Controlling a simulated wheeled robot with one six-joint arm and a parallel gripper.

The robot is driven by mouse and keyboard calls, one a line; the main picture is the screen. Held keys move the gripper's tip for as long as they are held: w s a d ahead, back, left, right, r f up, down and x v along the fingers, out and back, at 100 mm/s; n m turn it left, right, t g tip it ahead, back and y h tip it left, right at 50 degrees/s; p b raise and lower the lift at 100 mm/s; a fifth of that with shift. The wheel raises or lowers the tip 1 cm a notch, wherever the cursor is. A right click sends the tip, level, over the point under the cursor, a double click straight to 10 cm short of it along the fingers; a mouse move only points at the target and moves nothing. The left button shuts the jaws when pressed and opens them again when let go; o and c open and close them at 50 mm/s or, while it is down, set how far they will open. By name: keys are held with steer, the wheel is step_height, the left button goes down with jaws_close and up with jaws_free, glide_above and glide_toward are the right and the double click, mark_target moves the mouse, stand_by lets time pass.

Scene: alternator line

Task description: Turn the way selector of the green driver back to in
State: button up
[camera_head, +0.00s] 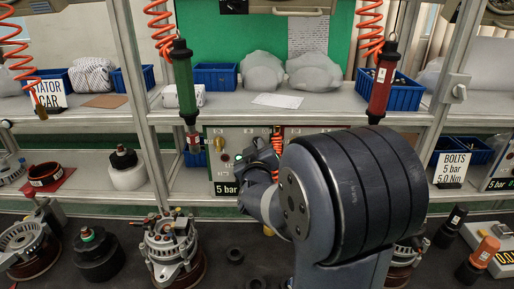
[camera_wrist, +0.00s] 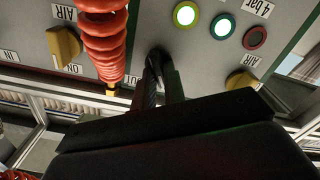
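The green driver (camera_head: 184,82) hangs from an orange coil at the left of the head view. In the wrist view a grey control panel (camera_wrist: 205,62) shows tilted and upside down. A small dark knob (camera_wrist: 156,57) sits on it, with a label reading OUT beside it. My gripper (camera_wrist: 163,72) has its fingertips at this knob, close to the panel. The fingers are a little apart, but whether they press on the knob is unclear. In the head view my gripper (camera_head: 262,152) is at the panel, mostly behind my arm. The pointing direction of the knob is not readable.
A red coil (camera_wrist: 103,38) hangs close to my fingers. Yellow AIR knobs (camera_wrist: 64,45) and lit lamps (camera_wrist: 185,15) are also on the panel. A red driver (camera_head: 382,85) hangs at right. Alternators (camera_head: 170,245) and black rings stand on the dark front bench.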

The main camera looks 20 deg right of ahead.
steer(key=o, duration=0.4)
steer(key=v, duration=1)
steer(key=shift+s+a+b, duration=0.15)
steer(key=shift+s+b, duration=0.15)
steer(key=shift+s, duration=0.1)
steer(key=shift+w, duration=0.1)
steer(key=x, duration=1)
steer(key=shift+w+p, duration=0.3)
